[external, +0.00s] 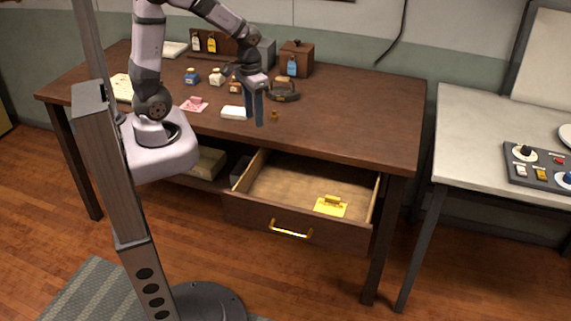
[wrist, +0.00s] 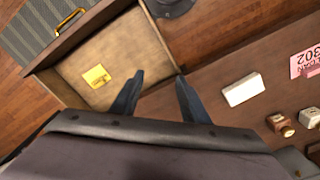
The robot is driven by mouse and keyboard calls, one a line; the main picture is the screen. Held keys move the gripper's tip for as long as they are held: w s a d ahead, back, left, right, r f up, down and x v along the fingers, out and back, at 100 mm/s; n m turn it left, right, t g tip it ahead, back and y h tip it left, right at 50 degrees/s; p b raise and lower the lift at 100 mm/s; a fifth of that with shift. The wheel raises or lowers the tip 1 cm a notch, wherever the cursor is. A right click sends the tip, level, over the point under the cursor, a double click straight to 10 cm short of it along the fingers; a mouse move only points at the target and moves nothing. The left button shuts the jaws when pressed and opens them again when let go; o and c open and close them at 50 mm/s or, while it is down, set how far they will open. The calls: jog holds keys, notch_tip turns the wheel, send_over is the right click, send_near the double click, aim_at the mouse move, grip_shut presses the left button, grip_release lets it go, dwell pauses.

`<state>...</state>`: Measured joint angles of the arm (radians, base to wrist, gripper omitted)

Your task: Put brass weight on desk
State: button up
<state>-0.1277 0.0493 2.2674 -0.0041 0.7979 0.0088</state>
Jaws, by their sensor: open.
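My gripper is open and empty, pointing down over the front part of the desk. In the wrist view the two fingers (wrist: 159,82) are apart with nothing between them. The pulled-out drawer (external: 290,195) holds a yellow card (external: 330,210) with a small yellow object on it; it also shows in the wrist view (wrist: 97,76).
A white block (external: 233,112) lies left of my gripper. A dark handled tool (external: 284,95) and a wooden box (external: 297,58) stand behind. Several small bottles and a pink card (external: 194,107) are farther left. The desk's right side is clear.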

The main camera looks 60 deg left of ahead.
jog(key=s+d+f+m, duration=0.1)
jog(key=s+d+f, duration=0.1)
jog(key=s, duration=0.6)
jog(key=shift+d, duration=0.9)
